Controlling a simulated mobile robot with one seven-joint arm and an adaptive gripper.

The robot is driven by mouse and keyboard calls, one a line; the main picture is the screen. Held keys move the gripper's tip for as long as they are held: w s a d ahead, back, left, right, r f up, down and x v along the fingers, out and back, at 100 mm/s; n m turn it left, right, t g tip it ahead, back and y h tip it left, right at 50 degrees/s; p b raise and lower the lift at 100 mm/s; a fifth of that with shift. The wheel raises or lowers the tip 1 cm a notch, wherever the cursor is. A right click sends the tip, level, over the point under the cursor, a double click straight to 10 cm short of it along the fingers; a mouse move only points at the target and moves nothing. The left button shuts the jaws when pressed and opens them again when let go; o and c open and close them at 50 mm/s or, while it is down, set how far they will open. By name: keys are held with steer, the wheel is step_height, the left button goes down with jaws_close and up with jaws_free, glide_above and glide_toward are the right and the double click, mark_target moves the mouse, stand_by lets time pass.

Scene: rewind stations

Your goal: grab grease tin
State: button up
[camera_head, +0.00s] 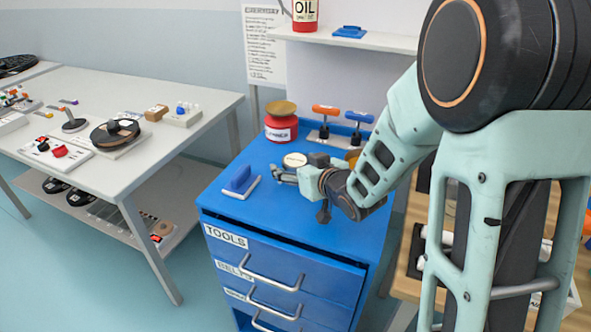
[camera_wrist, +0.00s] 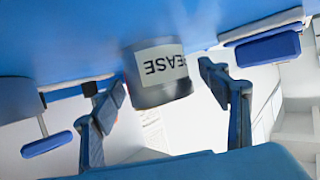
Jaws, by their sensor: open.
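The grease tin (camera_head: 295,159) stands on the blue cabinet top, with its pale round lid showing in the head view. In the wrist view the tin (camera_wrist: 160,78) is grey, appears upside down, and its white label shows the letters "EASE". My gripper (camera_head: 284,172) is low over the cabinet top, right at the tin, and partly hides it. In the wrist view its two fingers are spread apart, one on each side of the tin. The gripper is open and holds nothing.
A blue block on a white base (camera_head: 240,181) lies left of my gripper. A white shelf (camera_head: 350,38) is above. The front cabinet top is clear.

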steer(key=shift+c, duration=0.5)
steer(key=c, duration=1.2)
steer(key=shift+c, duration=0.7)
steer(key=shift+r, duration=0.15)
